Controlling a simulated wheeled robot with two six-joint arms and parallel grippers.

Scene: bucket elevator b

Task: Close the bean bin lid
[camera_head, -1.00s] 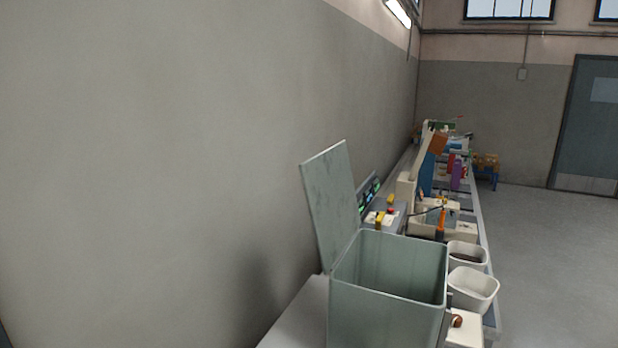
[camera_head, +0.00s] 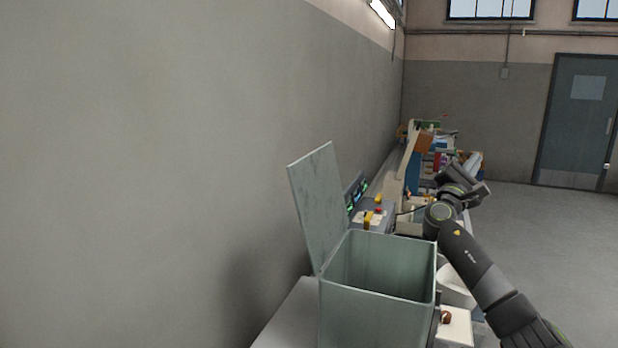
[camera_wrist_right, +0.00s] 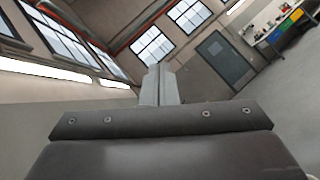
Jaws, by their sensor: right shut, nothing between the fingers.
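The bean bin (camera_head: 372,312) is a grey-green square box with an open top, at the bottom middle of the head view. Its lid (camera_head: 317,205) stands open and nearly upright on the bin's left side, near the wall. The inside of the bin looks empty as far as I see. My right gripper (camera_head: 474,164) is raised beyond and to the right of the bin, apart from the lid. In the right wrist view its fingers (camera_wrist_right: 160,85) are together with nothing between them. My left gripper is not in view.
The bin stands on a long bench (camera_head: 287,318) along the grey wall (camera_head: 150,180). Open floor lies to the right.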

